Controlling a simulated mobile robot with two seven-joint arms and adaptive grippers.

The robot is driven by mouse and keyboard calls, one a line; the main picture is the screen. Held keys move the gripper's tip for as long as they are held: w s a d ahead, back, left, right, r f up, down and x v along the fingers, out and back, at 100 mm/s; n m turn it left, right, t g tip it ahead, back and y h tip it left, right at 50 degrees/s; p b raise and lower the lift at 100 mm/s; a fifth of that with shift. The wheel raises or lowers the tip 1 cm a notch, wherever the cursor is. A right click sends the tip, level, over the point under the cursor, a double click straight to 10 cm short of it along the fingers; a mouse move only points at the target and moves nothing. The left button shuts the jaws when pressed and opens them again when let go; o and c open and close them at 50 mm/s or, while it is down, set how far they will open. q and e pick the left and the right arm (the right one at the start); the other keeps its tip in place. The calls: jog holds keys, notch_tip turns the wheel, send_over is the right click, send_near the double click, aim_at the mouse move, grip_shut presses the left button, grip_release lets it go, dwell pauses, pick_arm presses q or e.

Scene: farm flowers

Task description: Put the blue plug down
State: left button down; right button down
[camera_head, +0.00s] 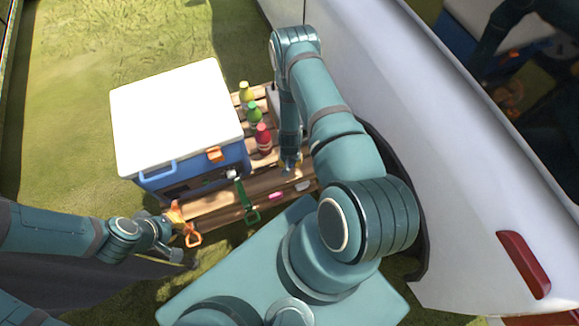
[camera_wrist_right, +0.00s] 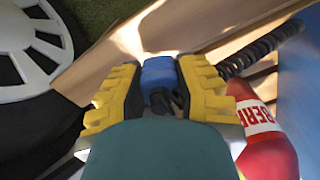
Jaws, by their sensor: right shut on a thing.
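The blue plug (camera_wrist_right: 158,74) is between the yellow fingers of my right gripper (camera_wrist_right: 158,92) in the right wrist view, and the gripper is shut on it. In the head view my right gripper (camera_head: 291,164) points down over the right part of the wooden pallet table (camera_head: 268,181); the plug is hard to make out there. A wooden surface shows just beyond the plug, but I cannot tell if they touch. My left gripper (camera_head: 176,218) is at the table's front left corner, beside an orange-handled tool (camera_head: 193,239); its jaw opening is unclear.
A blue cooler (camera_head: 190,181) with a white lid fills the table's left side. Red (camera_head: 263,139), green (camera_head: 254,113) and yellow (camera_head: 246,92) bottles stand right of it. A green tool (camera_head: 246,201) lies at the front edge. A white vehicle (camera_head: 390,80) borders the right.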

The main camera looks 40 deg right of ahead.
aim_at(290, 167)
notch_tip(290, 167, down, 4)
jog(key=shift+r+b, duration=0.1)
jog(key=shift+b, duration=0.4)
jog(key=shift+r, duration=0.1)
jog(key=shift+f+b, duration=0.45)
jog(key=shift+f, duration=0.2)
jog(key=c, duration=0.7)
grip_release()
jog(key=shift+c, duration=0.2)
jog(key=shift+r, duration=0.2)
